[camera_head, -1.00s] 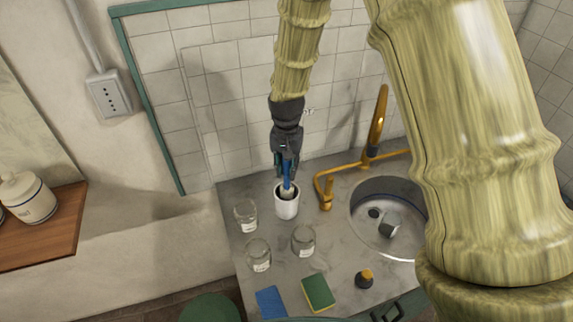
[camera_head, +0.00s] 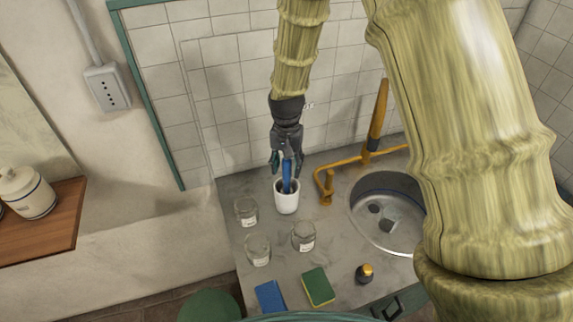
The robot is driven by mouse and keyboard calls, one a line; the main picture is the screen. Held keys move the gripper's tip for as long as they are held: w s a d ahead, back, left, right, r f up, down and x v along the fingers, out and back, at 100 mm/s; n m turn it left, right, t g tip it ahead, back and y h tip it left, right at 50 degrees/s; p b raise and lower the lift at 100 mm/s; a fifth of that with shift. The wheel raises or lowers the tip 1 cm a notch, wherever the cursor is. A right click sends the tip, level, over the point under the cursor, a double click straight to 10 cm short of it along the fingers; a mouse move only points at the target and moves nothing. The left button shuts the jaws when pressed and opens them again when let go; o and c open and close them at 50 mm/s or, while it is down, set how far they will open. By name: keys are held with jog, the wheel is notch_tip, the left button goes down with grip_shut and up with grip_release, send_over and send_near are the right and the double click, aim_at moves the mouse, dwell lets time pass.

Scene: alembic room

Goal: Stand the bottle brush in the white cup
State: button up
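The white cup (camera_head: 287,201) stands upright on the grey counter, below my gripper. The bottle brush (camera_head: 287,176) has a blue handle that sticks up out of the cup, close to upright. Its lower end is inside the cup and hidden by the rim. My gripper (camera_head: 287,163) is just above the cup, pointing down. Its dark fingers are spread to either side of the blue handle, with a gap showing, so it looks open. The top of the handle lies between the fingers and is partly hidden.
Several glass jars, one of them (camera_head: 246,212) close left of the cup, stand on the counter (camera_head: 338,235). A brass tap (camera_head: 327,188) and round sink (camera_head: 383,238) are to the right. A blue cloth (camera_head: 270,297), green sponge (camera_head: 318,287) and small dark bottle (camera_head: 365,273) lie nearer.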

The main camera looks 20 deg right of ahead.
notch_tip(320, 180, up, 12)
dwell(0.8)
dwell(0.7)
jog(key=shift+a, duration=0.1)
